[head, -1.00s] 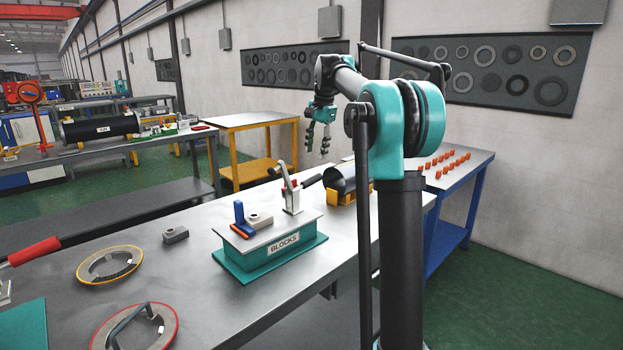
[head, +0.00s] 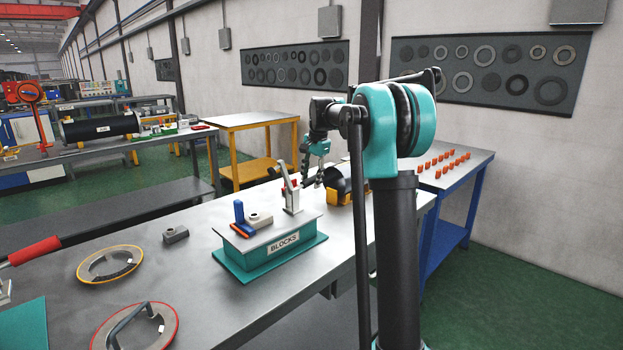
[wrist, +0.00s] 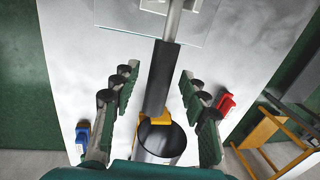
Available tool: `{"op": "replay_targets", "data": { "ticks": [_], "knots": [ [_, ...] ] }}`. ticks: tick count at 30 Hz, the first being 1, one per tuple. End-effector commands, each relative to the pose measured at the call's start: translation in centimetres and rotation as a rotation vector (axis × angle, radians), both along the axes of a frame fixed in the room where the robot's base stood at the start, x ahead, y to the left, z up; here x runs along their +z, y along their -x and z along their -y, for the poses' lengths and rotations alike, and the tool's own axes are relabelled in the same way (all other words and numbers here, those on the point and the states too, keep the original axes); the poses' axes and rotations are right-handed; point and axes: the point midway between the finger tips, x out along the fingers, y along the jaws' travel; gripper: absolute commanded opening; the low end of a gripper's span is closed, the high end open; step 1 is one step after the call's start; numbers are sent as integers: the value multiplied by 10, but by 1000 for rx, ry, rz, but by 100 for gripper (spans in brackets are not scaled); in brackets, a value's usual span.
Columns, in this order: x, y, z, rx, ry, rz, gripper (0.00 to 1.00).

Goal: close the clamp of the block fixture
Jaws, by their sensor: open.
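The block fixture (head: 270,254) is a teal base with a grey top plate and a "BLOCKS" label, standing on the long grey table. Its clamp (head: 292,198) is at the plate's far right end, with a metal arm (head: 284,174) raised and tilted. A blue block, an orange strip and a grey block (head: 258,220) sit on the plate. My gripper (head: 314,172) is open above and behind the clamp. In the wrist view, the clamp's black handle (wrist: 161,75) runs between the open fingers of my gripper (wrist: 158,82), apparently touching neither.
A dark cylinder in a yellow cradle (head: 340,196) stands just behind the clamp, below my gripper; the cylinder's open end (wrist: 160,143) shows in the wrist view. A loose grey block (head: 175,234) and two ringed discs (head: 109,264) lie left of the fixture.

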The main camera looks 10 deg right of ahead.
Motion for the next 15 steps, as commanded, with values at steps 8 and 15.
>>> {"op": "replay_targets", "data": {
  "ticks": [8, 15],
  "knots": [
    [0, 0, 0, 0, 0, 0, 16],
    [0, 0, 0, 0, 0, 0, 0]
  ]
}}
